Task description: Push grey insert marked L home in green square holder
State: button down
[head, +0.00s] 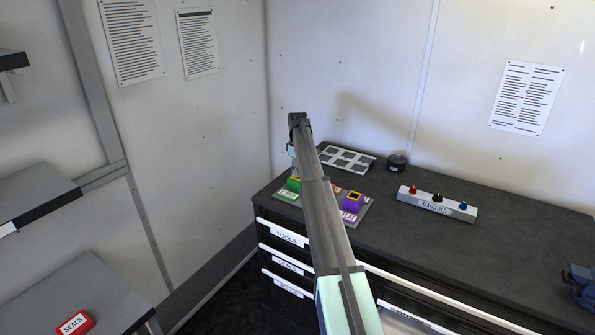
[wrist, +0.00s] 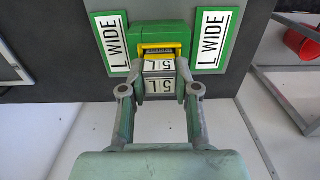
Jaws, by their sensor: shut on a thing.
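The green square holder (wrist: 215,30) carries "L WIDE" labels on both sides in the wrist view. It also shows in the head view (head: 287,195), partly behind my arm. A yellow piece (wrist: 160,49) sits at its middle opening. The grey insert (wrist: 159,84), with white "5L" labels, is up against the yellow piece and sticks out toward my wrist. My gripper (wrist: 159,90) is shut on the grey insert, one finger on each side. How deep the insert sits in the holder is hidden. In the head view the insert cannot be made out.
A purple holder (head: 351,202) stands right of the green one, on a grey plate. Behind are a slotted white tray (head: 346,159) and a dark round pot (head: 397,162). A manifold block (head: 437,206) with coloured knobs stands to the right. The dark counter (head: 480,255) is clear in front.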

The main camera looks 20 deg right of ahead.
jog(key=shift+s+f, duration=0.1)
jog(key=shift+f, duration=0.35)
dwell(0.6)
jog(key=c, duration=0.8)
grip_release()
jog(key=shift+f, duration=0.1)
jog(key=shift+o, duration=0.2)
jog(key=o, duration=0.3)
jog(key=shift+r, duration=0.2)
jog(key=shift+r+p, duration=0.9)
jog(key=shift+r, duration=2.05)
jog(key=shift+f, duration=0.1)
